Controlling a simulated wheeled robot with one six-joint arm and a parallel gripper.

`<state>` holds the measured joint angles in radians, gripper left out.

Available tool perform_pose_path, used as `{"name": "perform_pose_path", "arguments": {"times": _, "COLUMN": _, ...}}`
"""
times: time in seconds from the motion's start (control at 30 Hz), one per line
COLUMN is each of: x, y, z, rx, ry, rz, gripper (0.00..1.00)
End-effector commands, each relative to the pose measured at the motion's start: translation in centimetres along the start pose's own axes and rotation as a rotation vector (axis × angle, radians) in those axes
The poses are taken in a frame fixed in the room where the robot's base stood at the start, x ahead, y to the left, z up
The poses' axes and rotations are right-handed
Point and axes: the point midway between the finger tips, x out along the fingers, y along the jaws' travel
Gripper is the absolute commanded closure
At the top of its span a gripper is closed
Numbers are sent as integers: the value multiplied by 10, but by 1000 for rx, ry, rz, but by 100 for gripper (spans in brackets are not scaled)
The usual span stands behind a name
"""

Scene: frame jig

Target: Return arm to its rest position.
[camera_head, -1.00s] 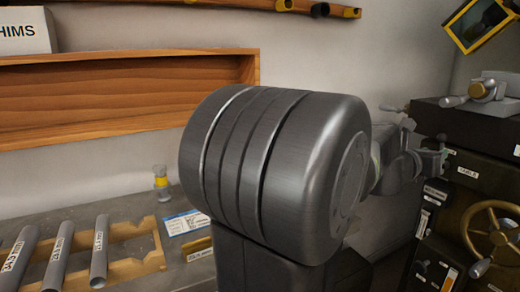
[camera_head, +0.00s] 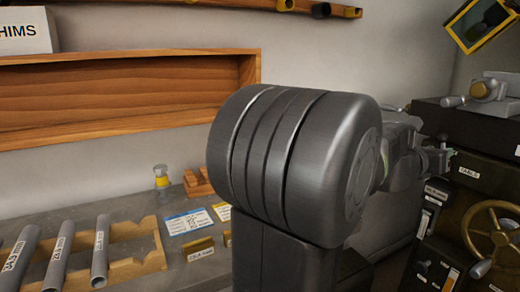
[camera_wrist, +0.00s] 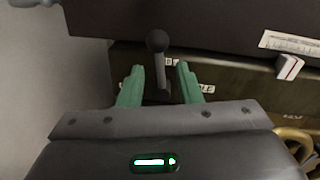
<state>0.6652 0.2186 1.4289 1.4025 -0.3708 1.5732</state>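My gripper (camera_wrist: 160,80) shows in the wrist view with its two green fingers spread apart. A dark lever with a round knob (camera_wrist: 157,41) stands beyond the fingers and lines up with the gap between them. Neither finger visibly touches it. In the head view my arm's big dark grey joint fills the middle, and the gripper (camera_head: 443,158) is small at the right, close to the dark machine (camera_head: 466,173). Its fingers are too small there to tell apart.
The machine carries a brass handwheel (camera_head: 498,233) and levers. On the bench at left, grey tubes (camera_head: 60,255) lie on a wooden rack (camera_head: 128,232). A card (camera_head: 188,222) and small blocks lie near my arm. A wooden shelf (camera_head: 120,95) hangs on the wall.

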Motion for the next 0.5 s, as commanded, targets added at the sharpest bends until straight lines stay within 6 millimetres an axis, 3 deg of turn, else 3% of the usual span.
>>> {"name": "perform_pose_path", "arguments": {"times": 0.5, "x": -91, "y": 0, "z": 1, "rx": -1, "ry": -1, "rz": 2, "gripper": 68}}
